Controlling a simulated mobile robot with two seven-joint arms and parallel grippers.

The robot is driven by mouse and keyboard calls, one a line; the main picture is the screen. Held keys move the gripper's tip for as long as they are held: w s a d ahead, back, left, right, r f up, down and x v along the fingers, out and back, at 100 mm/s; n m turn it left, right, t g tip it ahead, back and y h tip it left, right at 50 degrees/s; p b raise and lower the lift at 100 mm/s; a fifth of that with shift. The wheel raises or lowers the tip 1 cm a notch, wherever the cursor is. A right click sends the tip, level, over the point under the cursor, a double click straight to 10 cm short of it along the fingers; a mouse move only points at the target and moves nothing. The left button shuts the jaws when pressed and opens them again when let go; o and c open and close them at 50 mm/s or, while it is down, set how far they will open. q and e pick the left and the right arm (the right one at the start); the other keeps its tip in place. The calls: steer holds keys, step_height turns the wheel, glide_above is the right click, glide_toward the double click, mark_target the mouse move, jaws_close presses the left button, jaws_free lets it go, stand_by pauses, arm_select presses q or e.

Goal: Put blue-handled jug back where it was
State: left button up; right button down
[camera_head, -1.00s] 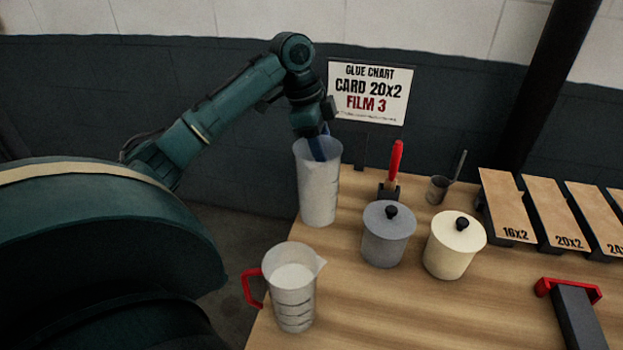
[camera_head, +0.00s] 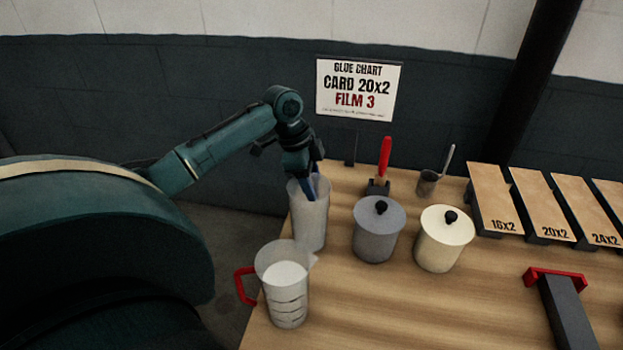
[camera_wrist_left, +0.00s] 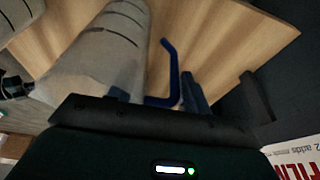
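The blue-handled jug (camera_head: 311,222) is tall, pale and translucent, and looks upright at the back left of the table. Its blue handle (camera_wrist_left: 170,75) shows in the left wrist view, beside the pale, marked jug body (camera_wrist_left: 98,50). My left gripper (camera_head: 309,187) is at the jug's upper part in the head view. In the left wrist view, my left gripper (camera_wrist_left: 155,95) appears open, its fingers spread apart with the handle between them. The jug's contact with the table is hard to make out. My right gripper is not in view.
A red-handled jug (camera_head: 284,295) stands at the front left edge. A grey lidded pot (camera_head: 378,238) and a cream pot (camera_head: 444,245) are close on the right. A red-handled brush (camera_head: 384,160) stands behind. Bare wood lies at the front centre.

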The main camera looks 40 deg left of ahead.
arm_select(q)
steer(key=o, duration=0.4)
steer(key=shift+c, duration=0.2)
steer(key=b+v, duration=0.1)
steer(key=v, duration=1.1)
